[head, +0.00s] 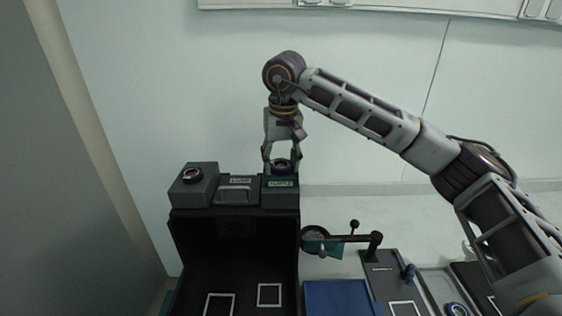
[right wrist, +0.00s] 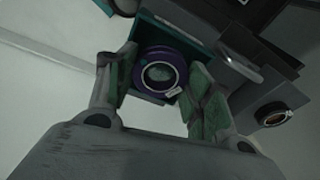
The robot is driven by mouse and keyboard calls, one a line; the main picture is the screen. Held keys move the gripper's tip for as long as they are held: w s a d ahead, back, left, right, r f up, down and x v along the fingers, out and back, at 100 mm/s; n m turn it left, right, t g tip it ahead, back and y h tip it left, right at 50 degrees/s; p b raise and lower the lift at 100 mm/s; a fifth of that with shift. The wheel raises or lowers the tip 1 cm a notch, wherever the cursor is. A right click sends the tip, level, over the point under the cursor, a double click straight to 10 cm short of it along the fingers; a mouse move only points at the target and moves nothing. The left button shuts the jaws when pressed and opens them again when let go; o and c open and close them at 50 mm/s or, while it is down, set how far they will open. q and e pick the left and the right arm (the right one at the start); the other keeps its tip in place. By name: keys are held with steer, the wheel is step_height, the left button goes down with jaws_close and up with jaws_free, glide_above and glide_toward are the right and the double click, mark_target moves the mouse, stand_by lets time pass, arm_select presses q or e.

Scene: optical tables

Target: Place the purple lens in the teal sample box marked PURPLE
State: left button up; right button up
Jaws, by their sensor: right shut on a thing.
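The purple lens (right wrist: 160,75) is a dark purple ring with a glass centre, seen between the fingers of my right gripper (right wrist: 155,92) in the right wrist view. In the head view my right gripper (head: 282,162) points down, shut on the lens (head: 281,165). The lens is at the top of the teal sample box (head: 281,187), whose front label appears to read PURPLE. The teal box also shows behind the lens in the right wrist view (right wrist: 148,32). I cannot tell whether the lens touches the box floor. My left gripper is not in view.
A grey box (head: 193,186) with another lens on it (head: 192,174) stands at the left, and a grey labelled box (head: 238,190) stands between. Below are a black surface with white square outlines, a round holder on an arm (head: 316,236) and a blue mat (head: 338,298).

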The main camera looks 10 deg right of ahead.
steer(key=shift+s+a+f, duration=0.1)
steer(key=shift+s+f, duration=0.05)
steer(key=shift+f, duration=0.4)
steer(key=shift+s+a+f, duration=0.1)
steer(key=shift+f, duration=0.45)
steer(key=shift+c, duration=0.5)
steer(key=shift+d, duration=0.1)
steer(key=shift+c, duration=0.6)
steer(key=o, duration=1)
steer(key=shift+o, duration=1.6)
steer(key=shift+w+f, duration=0.1)
steer(key=shift+w, duration=0.1)
steer(key=shift+d, duration=0.2)
steer(key=shift+r, duration=0.3)
